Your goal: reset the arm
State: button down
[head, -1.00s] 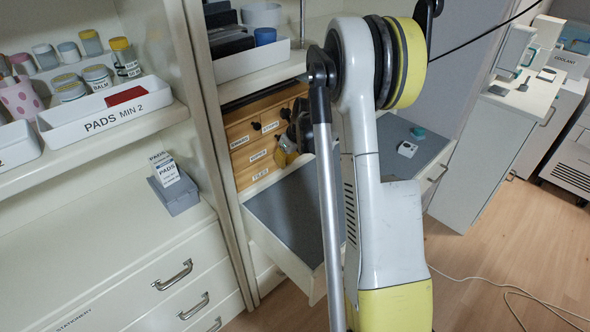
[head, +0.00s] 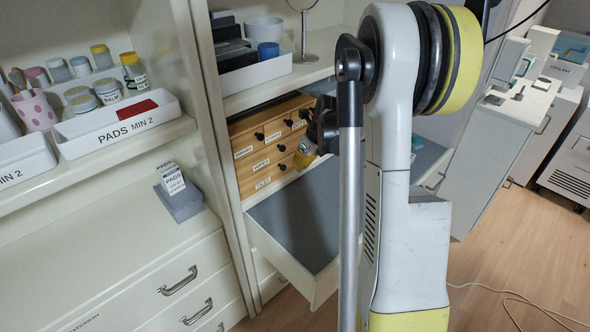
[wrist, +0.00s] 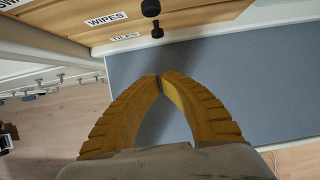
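My gripper (wrist: 159,78) shows in the wrist view with its two yellow fingers meeting at the tips, and nothing shows between them. In the head view my gripper (head: 303,160) is small and dark with a yellowish end. It is in front of the small wooden drawer unit (head: 262,150), above the open grey-lined drawer (head: 295,222). My arm stands large in the middle of the head view and hides part of that drawer. In the wrist view the grey drawer floor (wrist: 235,85) lies beyond the fingers, and the wooden front labelled WIPES (wrist: 107,19) is near the top.
A shelf at left holds a white PADS tray (head: 118,128) and several jars. A PADS box (head: 171,178) stands in a grey holder on the counter below. At right are a white cabinet (head: 490,150) and open wooden floor with a white cable (head: 520,299).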

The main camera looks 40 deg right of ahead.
jog(key=shift+v, duration=1.2)
jog(key=shift+a, duration=0.1)
jog(key=s+a+r+n, duration=0.3)
jog(key=a+r+n, duration=0.2)
jog(key=a+n, duration=0.35)
jog(key=s+a+r+n, duration=0.3)
jog(key=a+r+n, duration=0.35)
jog(key=a, duration=0.25)
jog(key=s+a+n+t, duration=0.2)
jog(key=s+a+n, duration=1)
jog(key=n, duration=0.7)
jog(key=shift+s+n+t, duration=0.3)
jog(key=shift+s+n, duration=0.1)
jog(key=shift+s, duration=0.5)
jog(key=shift+r, duration=0.15)
